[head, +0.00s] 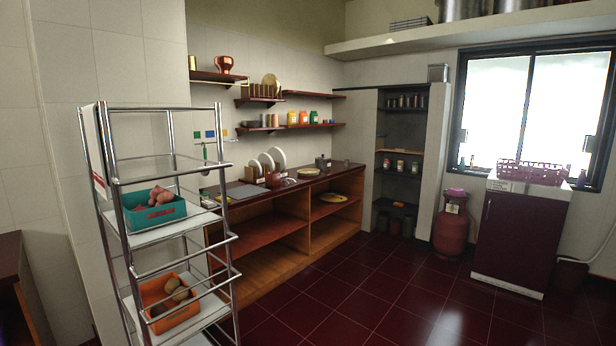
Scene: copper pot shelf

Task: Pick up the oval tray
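A yellowish, flat, rounded piece that looks like the oval tray (334,198) lies in the right compartment under the wooden counter, on its upper shelf. It is small and far off, so its exact shape is hard to tell. Another small, flat, pale rounded item (308,172) lies on the counter top. A round yellowish plate (271,82) stands upright in a rack on the wall shelf. Neither of my grippers is in view.
A chrome rack (172,175) with a teal crate (155,212) and an orange crate (168,303) stands close at the left. The wooden counter (270,262) runs along the wall behind it. A red gas cylinder (451,230) and dark red cabinet (519,238) stand right. The tiled floor (390,300) between is clear.

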